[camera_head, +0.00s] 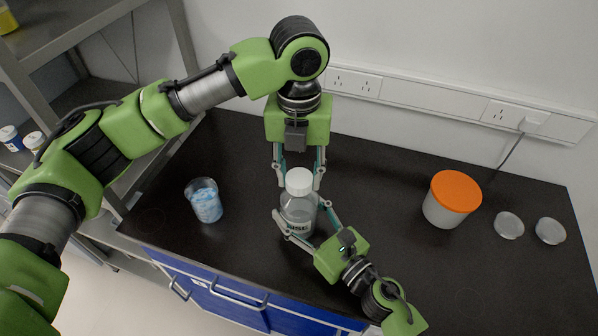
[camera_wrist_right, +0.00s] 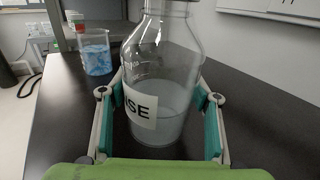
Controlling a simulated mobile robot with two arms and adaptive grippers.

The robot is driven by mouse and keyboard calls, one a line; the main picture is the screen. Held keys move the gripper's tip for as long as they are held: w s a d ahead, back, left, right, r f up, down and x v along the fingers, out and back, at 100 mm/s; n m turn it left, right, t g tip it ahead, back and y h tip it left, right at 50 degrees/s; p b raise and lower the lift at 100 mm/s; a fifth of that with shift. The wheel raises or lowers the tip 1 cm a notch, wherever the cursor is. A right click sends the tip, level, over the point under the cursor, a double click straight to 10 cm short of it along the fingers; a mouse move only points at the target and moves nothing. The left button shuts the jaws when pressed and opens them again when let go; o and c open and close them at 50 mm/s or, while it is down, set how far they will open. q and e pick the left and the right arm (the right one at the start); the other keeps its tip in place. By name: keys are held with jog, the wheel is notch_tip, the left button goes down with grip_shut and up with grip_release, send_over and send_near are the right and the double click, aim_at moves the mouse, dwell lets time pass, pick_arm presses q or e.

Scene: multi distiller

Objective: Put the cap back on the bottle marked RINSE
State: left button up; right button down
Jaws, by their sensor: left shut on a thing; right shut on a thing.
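The clear bottle (camera_head: 298,217) stands upright on the dark bench with clear liquid in its lower part. Its label, partly hidden, shows "SE" in the right wrist view (camera_wrist_right: 140,107). My right gripper (camera_head: 301,211) is shut around the bottle's body, one finger on each side. The white cap (camera_head: 299,181) is at the bottle's mouth, between the fingers of my left gripper (camera_head: 298,186), which comes down from behind and is shut on it. I cannot tell whether the cap is seated or just above the neck.
A beaker with blue-white contents (camera_head: 206,203) stands left of the bottle. An orange-lidded tub (camera_head: 451,198) and two clear dishes, one (camera_head: 508,225) and another (camera_head: 550,231), are to the right. Bench between bottle and tub is clear. Wall sockets (camera_head: 354,82) run behind.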

pick_arm(q)
jog(key=m, duration=0.5)
jog(key=shift+m, duration=0.3)
jog(key=m, duration=0.5)
jog(key=o, duration=0.8)
notch_tip(320, 180, up, 12)
pick_arm(e)
jog(key=c, duration=0.7)
grip_release()
jog(key=shift+o, duration=0.2)
